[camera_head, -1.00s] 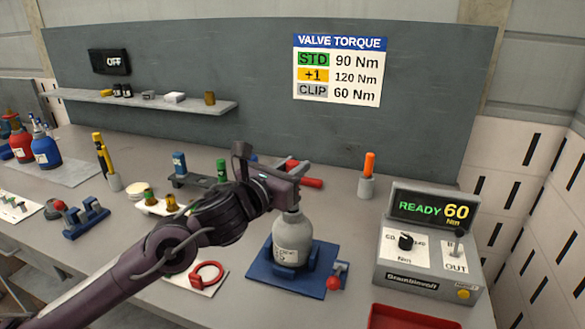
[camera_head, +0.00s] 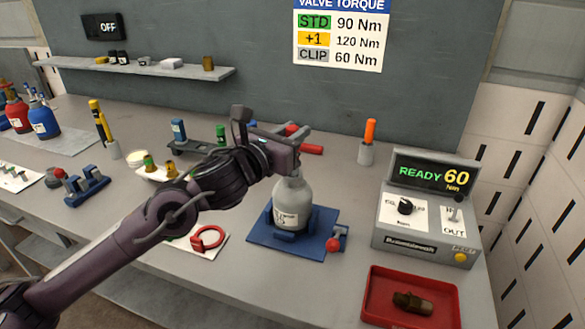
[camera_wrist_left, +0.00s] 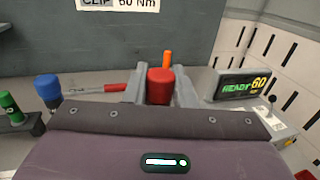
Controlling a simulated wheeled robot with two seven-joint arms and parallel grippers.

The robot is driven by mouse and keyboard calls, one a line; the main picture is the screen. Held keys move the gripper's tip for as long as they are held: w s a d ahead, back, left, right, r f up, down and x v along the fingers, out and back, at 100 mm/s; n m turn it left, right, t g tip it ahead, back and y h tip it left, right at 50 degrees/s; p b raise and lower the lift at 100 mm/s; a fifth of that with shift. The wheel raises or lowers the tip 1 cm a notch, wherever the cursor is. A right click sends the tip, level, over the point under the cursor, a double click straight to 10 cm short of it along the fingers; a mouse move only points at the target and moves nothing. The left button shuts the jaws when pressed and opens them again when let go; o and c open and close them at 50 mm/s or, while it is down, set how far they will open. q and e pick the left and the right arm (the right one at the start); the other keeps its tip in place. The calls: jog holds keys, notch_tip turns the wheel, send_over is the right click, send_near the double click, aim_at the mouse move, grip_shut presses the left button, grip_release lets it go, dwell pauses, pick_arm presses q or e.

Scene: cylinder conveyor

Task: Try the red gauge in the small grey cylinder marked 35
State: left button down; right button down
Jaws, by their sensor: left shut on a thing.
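The small grey cylinder (camera_head: 293,205) stands upright in a blue cradle on a blue base plate (camera_head: 262,237). A white label faces me, but I cannot read its mark clearly. My left gripper (camera_head: 291,143) is directly above the cylinder's neck and hides its top. In the left wrist view the gripper (camera_wrist_left: 159,88) is shut on the red gauge (camera_wrist_left: 160,86), whose red body shows between the two fingers. Whether the gauge touches or is seated in the cylinder's neck is hidden. My right gripper is not in view.
A torque box (camera_head: 425,225) reading READY 60 stands right. A red tray (camera_head: 372,312) with a brass fitting is in front of it. A red ring (camera_head: 208,238) lies left of the cylinder. A red ball-ended lever (camera_head: 334,244) sits on the base plate. Blue and red cylinders (camera_head: 42,121) stand far left.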

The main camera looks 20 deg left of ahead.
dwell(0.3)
pick_arm(q)
jog(key=shift+r+p, duration=1.8)
jog(key=shift+r, duration=0.75)
jog(key=shift+f, duration=0.1)
